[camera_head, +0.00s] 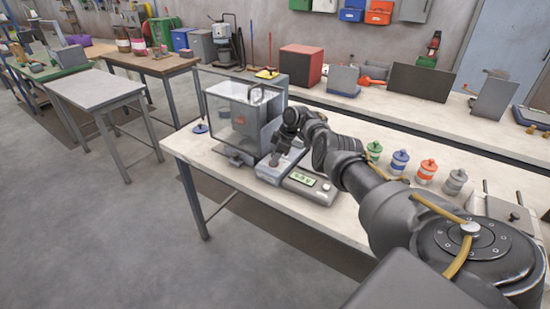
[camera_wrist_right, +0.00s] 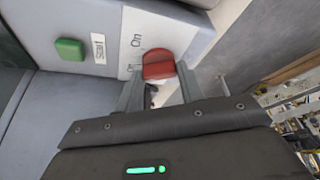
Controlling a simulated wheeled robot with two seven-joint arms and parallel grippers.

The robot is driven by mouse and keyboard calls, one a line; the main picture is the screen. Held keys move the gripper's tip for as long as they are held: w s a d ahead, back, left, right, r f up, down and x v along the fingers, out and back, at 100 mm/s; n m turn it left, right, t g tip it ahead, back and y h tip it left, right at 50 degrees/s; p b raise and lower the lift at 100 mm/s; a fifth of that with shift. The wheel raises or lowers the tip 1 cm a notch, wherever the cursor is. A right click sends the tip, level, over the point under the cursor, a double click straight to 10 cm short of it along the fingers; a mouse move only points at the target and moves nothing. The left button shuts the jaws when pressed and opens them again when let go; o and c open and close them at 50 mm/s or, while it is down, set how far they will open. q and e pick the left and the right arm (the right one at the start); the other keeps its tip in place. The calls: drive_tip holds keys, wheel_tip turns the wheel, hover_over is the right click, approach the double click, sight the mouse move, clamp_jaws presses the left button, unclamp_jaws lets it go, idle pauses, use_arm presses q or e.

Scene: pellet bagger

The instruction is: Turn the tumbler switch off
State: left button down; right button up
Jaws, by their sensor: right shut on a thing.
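The tumbler switch (camera_wrist_right: 158,66) shows in the right wrist view as a red, rounded lever on a pale panel of the pellet bagger. An "On" label is printed above and left of it; a second label beside it is mostly hidden by a finger. My right gripper (camera_wrist_right: 158,84) is shut on the switch, one finger on each side. In the head view my right gripper (camera_head: 275,160) reaches down to the front of the bagger (camera_head: 232,118), and the switch is hidden there. My left gripper is not in view.
A green button (camera_wrist_right: 70,49) labelled "Start" sits left of the switch. A scale with a lit display (camera_head: 304,180) stands close by on the workbench (camera_head: 190,150). Several coloured jars stand at the right, by my arm. A red box (camera_head: 301,65) is behind.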

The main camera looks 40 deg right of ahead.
drive_tip(key=o, duration=1)
drive_tip(key=p+v, duration=0.1)
drive_tip(key=v, duration=0.9)
drive_tip(key=shift+r+p, duration=0.3)
drive_tip(key=shift+r, duration=0.05)
drive_tip(key=shift+s, duration=0.1)
